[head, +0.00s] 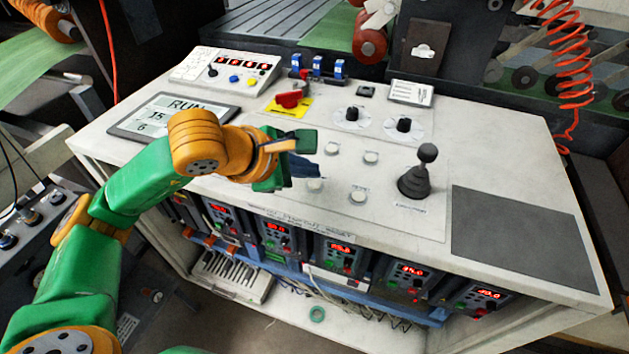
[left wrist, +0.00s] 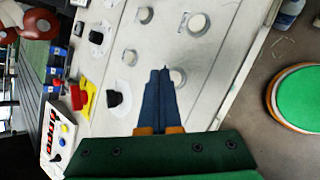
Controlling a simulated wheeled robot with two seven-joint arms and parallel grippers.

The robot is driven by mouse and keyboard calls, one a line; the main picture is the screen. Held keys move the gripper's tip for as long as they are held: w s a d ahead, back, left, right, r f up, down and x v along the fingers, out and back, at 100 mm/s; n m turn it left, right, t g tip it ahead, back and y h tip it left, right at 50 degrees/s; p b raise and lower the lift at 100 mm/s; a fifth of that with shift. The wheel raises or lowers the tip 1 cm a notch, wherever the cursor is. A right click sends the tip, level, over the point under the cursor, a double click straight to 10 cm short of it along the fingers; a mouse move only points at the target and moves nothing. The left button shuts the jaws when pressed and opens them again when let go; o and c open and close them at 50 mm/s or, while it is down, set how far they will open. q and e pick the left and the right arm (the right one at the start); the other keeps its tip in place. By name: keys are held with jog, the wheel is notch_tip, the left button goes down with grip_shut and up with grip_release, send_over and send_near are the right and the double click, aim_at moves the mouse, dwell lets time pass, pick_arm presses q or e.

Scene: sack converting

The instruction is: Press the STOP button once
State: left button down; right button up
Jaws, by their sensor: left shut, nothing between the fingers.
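Several pale round push buttons sit on the white console top. Their labels are too small to read, so I cannot tell which is STOP. In the head view they are a back left button (head: 332,148), a back right button (head: 371,157), a front right button (head: 357,195) and a front left button (head: 315,185), partly hidden by my left gripper (head: 316,166). My left gripper is shut and empty. In the left wrist view its blue fingertips (left wrist: 159,71) lie beside the front left button (left wrist: 178,77); I cannot tell whether they touch it. My right gripper is out of view.
A black lever (head: 416,175) stands right of the buttons. Black knobs (head: 352,114) and a red switch (head: 289,99) on a yellow plate lie behind them. A display (head: 172,113) reads RUN. A flat dark pad (head: 515,235) covers the right end.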

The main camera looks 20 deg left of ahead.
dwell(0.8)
pick_arm(q)
jog(key=shift+f+b, duration=0.4)
jog(key=shift+b, duration=0.25)
jog(key=shift+f+b, duration=0.45)
jog(key=shift+b, duration=0.1)
dwell(0.4)
jog(key=shift+r, duration=0.1)
jog(key=shift+r+p, duration=0.55)
jog(key=shift+r, duration=0.35)
notch_tip(320, 180, up, 5)
jog(key=p, duration=0.3)
jog(key=shift+p, duration=0.35)
